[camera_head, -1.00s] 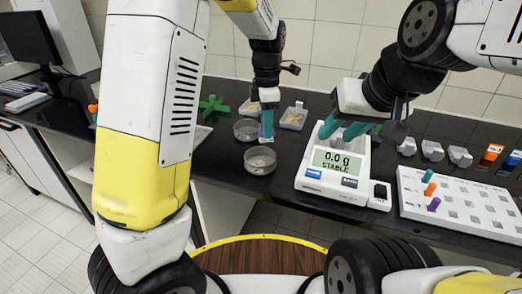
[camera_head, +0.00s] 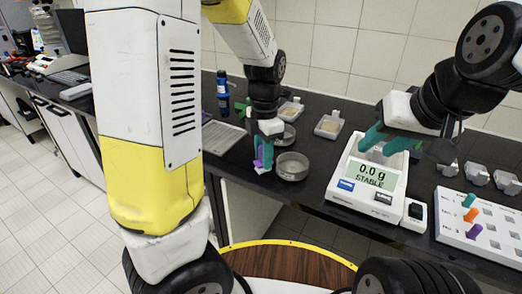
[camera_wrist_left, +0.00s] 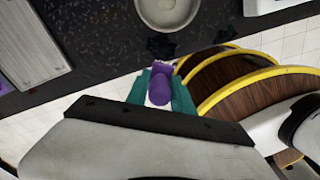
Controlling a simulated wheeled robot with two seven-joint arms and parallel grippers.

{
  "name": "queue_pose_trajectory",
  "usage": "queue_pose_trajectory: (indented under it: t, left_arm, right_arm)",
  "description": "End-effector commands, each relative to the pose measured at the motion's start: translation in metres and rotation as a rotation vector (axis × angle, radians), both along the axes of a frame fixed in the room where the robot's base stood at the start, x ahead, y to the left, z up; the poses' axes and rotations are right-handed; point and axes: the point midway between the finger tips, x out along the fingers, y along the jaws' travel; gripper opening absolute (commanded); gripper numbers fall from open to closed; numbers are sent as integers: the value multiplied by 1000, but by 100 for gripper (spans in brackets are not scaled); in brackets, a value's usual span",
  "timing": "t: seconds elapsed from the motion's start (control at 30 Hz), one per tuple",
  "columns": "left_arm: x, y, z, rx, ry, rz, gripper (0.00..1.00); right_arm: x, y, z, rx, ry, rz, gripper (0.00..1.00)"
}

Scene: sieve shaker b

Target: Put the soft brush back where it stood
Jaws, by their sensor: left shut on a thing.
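My left gripper (camera_head: 263,153) is shut on a purple object, which I take to be the soft brush (camera_head: 257,161). A pale tip shows below the fingers. The gripper is above the black bench near its front edge, left of a round metal dish (camera_head: 292,167). In the left wrist view, the purple brush (camera_wrist_left: 160,85) sits between the teal fingers of the left gripper (camera_wrist_left: 160,90). The dish (camera_wrist_left: 168,12) is beyond it. My right gripper (camera_head: 388,141) has its teal fingers apart over the white balance (camera_head: 347,190), with nothing visible between them.
The balance display reads 0.0 g. A white rack (camera_head: 453,233) with coloured pegs is at the right. A grey panel (camera_head: 214,138) and blue bottle (camera_head: 222,90) are to the left.

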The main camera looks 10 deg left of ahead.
Motion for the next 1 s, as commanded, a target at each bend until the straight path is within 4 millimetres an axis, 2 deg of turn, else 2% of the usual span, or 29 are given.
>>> queue_pose_trajectory:
  t: [0.03, 0.13, 0.27, 0.37, 0.7, 0.83, 1.0]
  left_arm:
    - [-13, 9, -4, -4, 3, 49, 0]
    - [-30, 20, -12, -10, 3, 124, 0]
    - [-30, 27, -17, -11, 4, 168, 0]
    - [-12, 34, -20, -8, 4, 175, 0]
    - [75, 59, -28, -10, 4, 172, 0]
    - [97, 64, -30, -10, 4, 168, 0]
    - [109, 67, -30, -12, 2, 167, 0]
  right_arm:
    - [0, 0, 0, 0, 0, 0, 36]
    - [0, 0, 0, 0, 0, 0, 36]
    - [0, 0, 0, 0, 0, 0, 36]
    - [0, 0, 0, 0, 0, 0, 36]
    - [0, 0, 0, 0, 0, 0, 36]
    - [0, 0, 0, 0, 0, 0, 36]
    - [0, 0, 0, 0, 0, 0, 36]
